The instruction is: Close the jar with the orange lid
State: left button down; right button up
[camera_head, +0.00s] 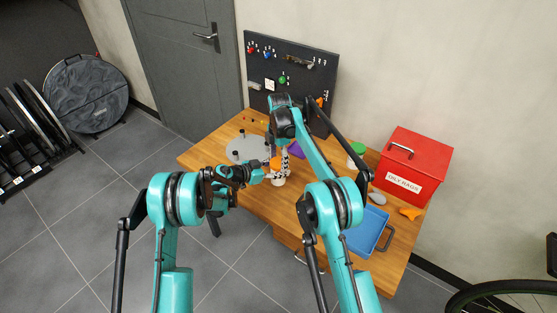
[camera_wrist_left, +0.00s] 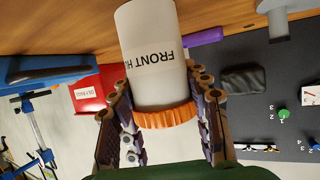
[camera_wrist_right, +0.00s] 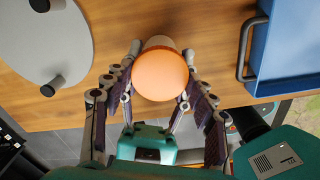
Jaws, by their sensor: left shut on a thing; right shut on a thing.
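The white jar (camera_head: 279,179) stands upright on the wooden table, with the orange lid (camera_head: 276,163) on its top. In the left wrist view the picture is inverted: the jar (camera_wrist_left: 153,50) shows black "FRONT H" lettering, and the ridged orange lid (camera_wrist_left: 168,116) sits at its mouth with no clear gap. My left gripper (camera_head: 267,176) comes from the left and is shut on the jar; its fingers flank it in the left wrist view. My right gripper (camera_wrist_right: 161,65) comes from above and is shut on the lid (camera_wrist_right: 160,75). Whether the thread is tight cannot be seen.
A grey round plate (camera_head: 243,148) with dark knobs lies left of the jar. A blue tray (camera_head: 368,233) and a red oily-rags box (camera_head: 412,165) are to the right.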

jog(key=o, duration=1.3)
jog(key=shift+c, duration=0.2)
jog(key=shift+r, duration=2.25)
jog(key=o, duration=0.5)
jog(key=shift+o, duration=0.2)
pick_arm(q)
jog(key=c, duration=0.6)
grip_release()
jog(key=shift+c, duration=0.2)
